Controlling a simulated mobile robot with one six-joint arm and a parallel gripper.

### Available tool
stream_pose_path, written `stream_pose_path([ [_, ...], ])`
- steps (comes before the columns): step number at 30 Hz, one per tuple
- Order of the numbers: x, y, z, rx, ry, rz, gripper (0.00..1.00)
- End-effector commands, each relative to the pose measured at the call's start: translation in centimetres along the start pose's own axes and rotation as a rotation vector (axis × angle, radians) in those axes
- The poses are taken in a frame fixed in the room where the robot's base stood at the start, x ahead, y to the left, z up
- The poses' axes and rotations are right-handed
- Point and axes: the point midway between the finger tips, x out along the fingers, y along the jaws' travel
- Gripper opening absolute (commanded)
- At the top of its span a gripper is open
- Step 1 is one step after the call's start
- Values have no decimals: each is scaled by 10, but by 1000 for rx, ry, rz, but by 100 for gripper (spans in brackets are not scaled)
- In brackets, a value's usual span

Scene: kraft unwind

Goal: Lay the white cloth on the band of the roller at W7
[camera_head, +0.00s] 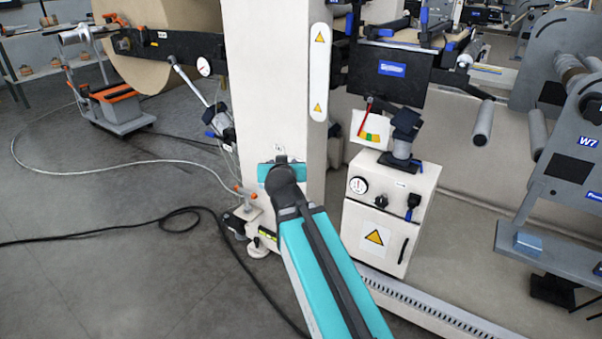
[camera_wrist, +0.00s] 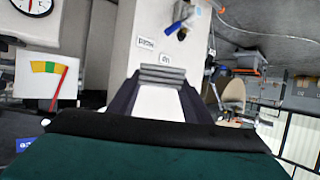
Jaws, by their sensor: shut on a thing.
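My gripper (camera_wrist: 162,80) shows in the wrist view, its dark fingers closed around a bright white piece, which I take to be the white cloth (camera_wrist: 156,103). Its edges and full shape are hidden. In the head view my teal arm reaches toward the pale column and the gripper itself is hidden. The W7 frame (camera_head: 585,158) stands at the far right in the head view, with a blue W7 label. A grey roller (camera_head: 537,133) is by its left side. I cannot tell which roller carries the band. My gripper is well left of this frame.
A pale column (camera_head: 275,75) stands close behind my arm. A white cabinet (camera_head: 390,212) with a gauge and warning sign is right of it, under a dark screen (camera_head: 388,72). A black cable (camera_head: 130,224) crosses the open floor at left. An orange-grey cart (camera_head: 115,105) stands beyond.

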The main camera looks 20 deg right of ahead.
Motion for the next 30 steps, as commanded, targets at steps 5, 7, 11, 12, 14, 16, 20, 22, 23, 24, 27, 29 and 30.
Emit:
stream_pose_path([
  [5, -2, -17, -19, -34, 2, -88, 20],
  [7, -4, -23, -27, -47, 2, -120, 20],
  [11, -6, -31, -39, -71, 1, -175, 20],
  [12, -6, -33, -42, -77, 2, -189, 20],
  [14, -7, -36, -47, -85, 2, -207, 20],
  [16, -8, -38, -51, -93, 2, -225, 20],
  [20, -9, -40, -54, -101, 0, -243, 20],
  [22, -9, -40, -55, -104, -1, -246, 20],
  [23, -10, -40, -55, -104, -1, -247, 20],
  [24, -10, -40, -55, -104, -1, -247, 20],
  [27, -10, -40, -54, -104, -1, -247, 20],
  [29, -10, -40, -54, -104, -1, -247, 20],
  [30, -10, -40, -54, -104, -1, -247, 20],
])
